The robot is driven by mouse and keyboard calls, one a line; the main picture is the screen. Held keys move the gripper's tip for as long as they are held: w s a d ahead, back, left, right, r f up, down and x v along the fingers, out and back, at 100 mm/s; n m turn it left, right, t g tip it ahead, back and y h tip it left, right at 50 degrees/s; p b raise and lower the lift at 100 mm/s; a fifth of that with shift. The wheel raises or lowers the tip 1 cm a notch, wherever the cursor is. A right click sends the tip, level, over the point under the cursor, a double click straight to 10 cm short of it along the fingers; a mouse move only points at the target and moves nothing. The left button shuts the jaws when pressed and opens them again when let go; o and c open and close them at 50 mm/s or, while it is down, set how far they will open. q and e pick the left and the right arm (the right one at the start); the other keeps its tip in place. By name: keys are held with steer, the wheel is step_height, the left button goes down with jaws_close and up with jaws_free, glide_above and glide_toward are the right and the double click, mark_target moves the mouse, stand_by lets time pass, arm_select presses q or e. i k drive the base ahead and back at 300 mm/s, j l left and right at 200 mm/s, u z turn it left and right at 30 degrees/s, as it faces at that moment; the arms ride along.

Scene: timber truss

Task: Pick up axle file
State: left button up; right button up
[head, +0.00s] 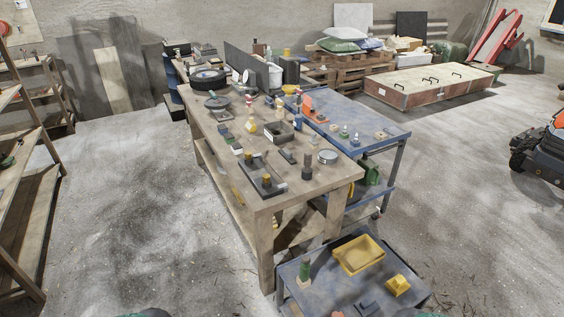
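I cannot single out the axle file for certain; the objects on the table are small in the head view. A long wooden workbench (222,152) stands in the middle with many small tools and parts on its top. A thin yellow-orange piece (237,196) shows at its left edge, too small to identify. Near the front end of the bench lies a dark flat base with upright pieces (262,180). Neither of my grippers shows; only small teal patches appear at the bottom edge of the view.
A blue cart (385,133) stands against the bench's right side. A lower blue table in front holds a yellow tray (358,254), a yellow block (398,286) and a green cylinder (304,270). Shelving (28,190) stands at left. The floor left of the bench is clear.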

mark_target(287, 154)
steer(key=i+j+z, duration=0.9)
steer(key=j, duration=0.15)
steer(key=i+j+z, duration=0.2)
steer(key=j+z, duration=0.25)
steer(key=j, duration=0.25)
steer(key=i+j+z, duration=0.15)
steer(key=j+z, duration=0.3)
steer(key=j, duration=0.35)
steer(key=j+z, duration=0.45)
steer(key=j, duration=0.35)
steer(key=k+j+z, duration=0.1)
steer(key=j+z, duration=0.3)
steer(key=j, duration=0.45)
steer(key=k+j+z, duration=0.25)
steer(key=j+z, duration=0.2)
steer(key=j, duration=0.3)
